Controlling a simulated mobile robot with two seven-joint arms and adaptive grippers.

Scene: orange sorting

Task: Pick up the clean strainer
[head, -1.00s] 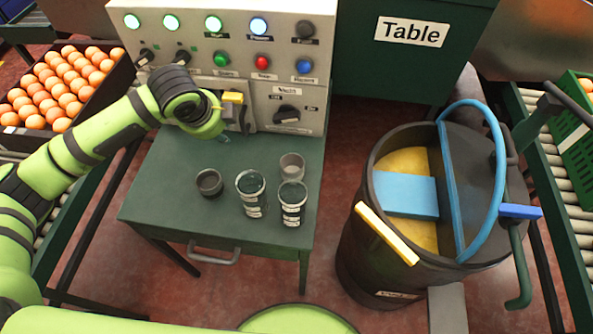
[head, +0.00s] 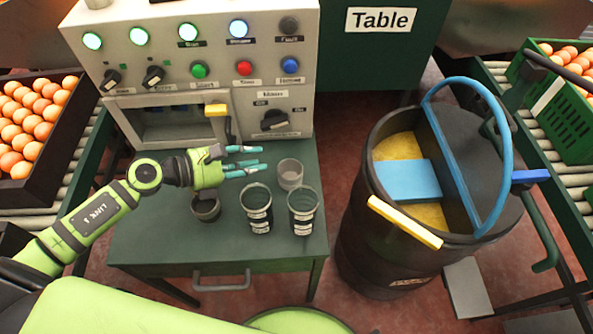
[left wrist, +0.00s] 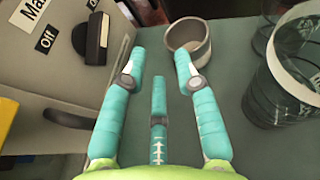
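My left gripper (head: 245,163) is open and empty above the green table, its teal fingers pointing right. A small light grey cup-shaped strainer (head: 290,173) stands upright just beyond the fingertips. In the left wrist view this strainer (left wrist: 187,42) is straight ahead, apart from the fingers, with a paler bottom inside. A second, darker strainer (head: 205,209) stands on the table below my left wrist, partly hidden. Two clear containers with dark bands, one on the left (head: 257,209) and one on the right (head: 303,211), stand nearer me. My right gripper is not in view.
The control machine (head: 200,45), with a recess and yellow handle (head: 217,110), borders the table (head: 160,245) at the back. A dark barrel (head: 370,240) with a blue handle stands to the right. Orange crates flank both sides.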

